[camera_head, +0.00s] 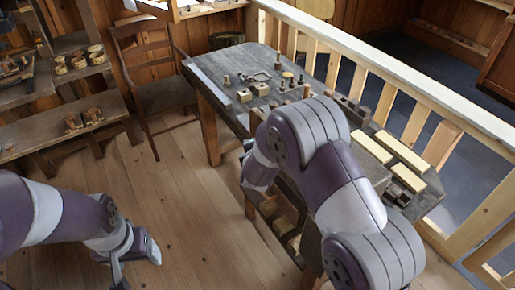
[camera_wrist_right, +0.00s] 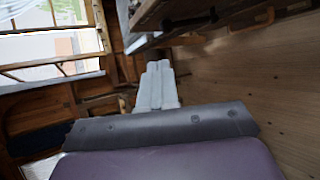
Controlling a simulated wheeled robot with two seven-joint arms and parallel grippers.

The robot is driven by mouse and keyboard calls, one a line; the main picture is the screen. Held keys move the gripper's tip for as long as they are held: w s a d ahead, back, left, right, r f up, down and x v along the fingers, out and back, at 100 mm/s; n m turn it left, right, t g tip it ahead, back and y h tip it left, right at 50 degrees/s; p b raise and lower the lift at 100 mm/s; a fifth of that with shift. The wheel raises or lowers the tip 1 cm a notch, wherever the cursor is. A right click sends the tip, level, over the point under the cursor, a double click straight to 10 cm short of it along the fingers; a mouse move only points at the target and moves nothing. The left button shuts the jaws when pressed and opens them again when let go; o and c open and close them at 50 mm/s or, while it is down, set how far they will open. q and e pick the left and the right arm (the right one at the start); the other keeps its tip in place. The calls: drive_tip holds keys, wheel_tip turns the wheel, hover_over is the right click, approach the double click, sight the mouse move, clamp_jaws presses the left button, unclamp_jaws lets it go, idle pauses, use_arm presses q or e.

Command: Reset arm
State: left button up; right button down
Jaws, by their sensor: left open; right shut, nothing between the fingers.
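My left gripper (camera_head: 138,266) hangs above the wooden floor at the lower left of the head view. Its fingers are apart with nothing between them, and it is clear of the workbench. My right arm crosses the front of the workbench (camera_head: 212,82) in the head view and hides part of it. My right gripper shows in the right wrist view (camera_wrist_right: 158,70), its pale fingers together and empty. It cannot be made out in the head view.
Small turned pieces and pale blocks (camera_head: 372,147) stand on the workbench. A wooden railing (camera_head: 400,75) runs along its right side. A chair (camera_head: 160,95) stands to its left, near a low bench (camera_head: 40,135) with spools. The floor at the front left is clear.

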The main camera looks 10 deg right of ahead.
drive_tip(key=s+a+f+m+g+y, duration=0.1)
drive_tip(key=s+f+m+g+y, duration=0.2)
drive_tip(key=s+m, duration=0.35)
drive_tip(key=s+a+f+m+g, duration=0.1)
drive_tip(key=s+f+m+g, duration=0.25)
drive_tip(key=s+m, duration=0.3)
drive_tip(key=s+d+r+m+g, duration=0.2)
drive_tip(key=s+d+r+m, duration=0.1)
drive_tip(key=s, duration=0.4)
drive_tip(key=s+d+r+m+g, duration=0.2)
drive_tip(key=s+d+r, duration=0.2)
drive_tip(key=s, duration=0.4)
drive_tip(key=shift+d+r+m, duration=0.25)
drive_tip(key=shift+r+m, duration=0.15)
drive_tip(key=shift+r, duration=0.4)
